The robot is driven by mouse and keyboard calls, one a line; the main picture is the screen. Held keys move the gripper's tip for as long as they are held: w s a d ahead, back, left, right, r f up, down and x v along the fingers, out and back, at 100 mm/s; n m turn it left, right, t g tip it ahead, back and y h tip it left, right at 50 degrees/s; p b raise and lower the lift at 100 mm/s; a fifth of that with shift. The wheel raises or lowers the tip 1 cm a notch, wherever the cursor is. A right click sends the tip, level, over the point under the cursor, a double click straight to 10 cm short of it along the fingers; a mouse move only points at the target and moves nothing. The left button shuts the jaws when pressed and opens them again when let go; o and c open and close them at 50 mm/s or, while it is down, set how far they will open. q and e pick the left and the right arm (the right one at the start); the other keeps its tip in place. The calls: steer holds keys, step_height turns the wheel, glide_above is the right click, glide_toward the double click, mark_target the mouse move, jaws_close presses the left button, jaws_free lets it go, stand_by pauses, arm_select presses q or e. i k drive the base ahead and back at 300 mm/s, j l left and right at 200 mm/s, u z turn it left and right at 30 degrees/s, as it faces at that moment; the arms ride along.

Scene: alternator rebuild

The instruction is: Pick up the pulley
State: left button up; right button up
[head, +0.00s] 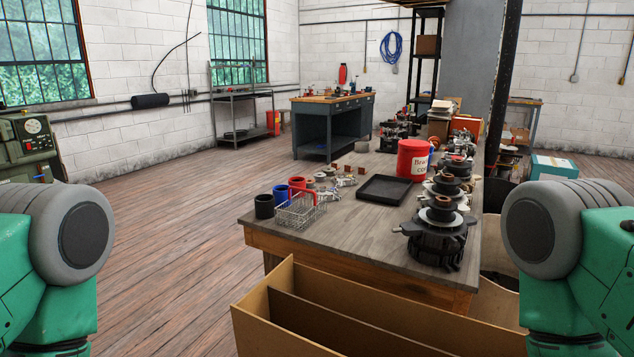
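I cannot tell for sure which thing is the pulley. Several small metal round parts (322,179) lie on the wooden workbench (350,236), left of the black tray, too small to tell apart. A dark alternator-like assembly (436,238) with a stepped round top stands at the bench's near right corner. More such assemblies stand in a row behind it, partly hidden by one another. Only upper parts of my two green and grey arms show, at the left and right edges. Neither gripper is in view.
An empty-looking black tray (383,190) lies mid-bench, with a red tub (412,160) behind it. A wire basket (300,211) stands by black, blue and red cups (281,194) at the left edge. An open cardboard box (262,325) is in front of the bench.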

mark_target(328, 170)
steer(key=j+u, duration=0.1)
steer(key=u, duration=0.7)
steer(key=i+j+u, duration=0.1)
steer(key=u, duration=0.35)
steer(key=i+u, duration=0.1)
steer(key=u, duration=0.7)
steer(key=i+z, duration=0.1)
steer(key=i, duration=0.4)
steer(key=i+j+z, duration=0.1)
steer(key=i, duration=0.4)
steer(key=i+z, duration=0.15)
steer(key=i, duration=0.3)
steer(key=i+j+z, duration=0.1)
steer(key=i, duration=0.4)
steer(key=i+l+z, duration=0.25)
steer(key=i+z, duration=0.2)
steer(key=i+l+z, duration=0.1)
steer(key=i+z, duration=0.75)
steer(key=i+j+z, duration=0.3)
steer(key=i+z, duration=0.35)
steer(key=i, duration=1.9)
steer(key=i+z, duration=0.2)
steer(key=z, duration=0.3)
steer(key=i+j+z, duration=0.15)
steer(key=z, duration=0.3)
steer(key=i+j+z, duration=0.2)
steer(key=z, duration=0.3)
steer(key=i, duration=0.05)
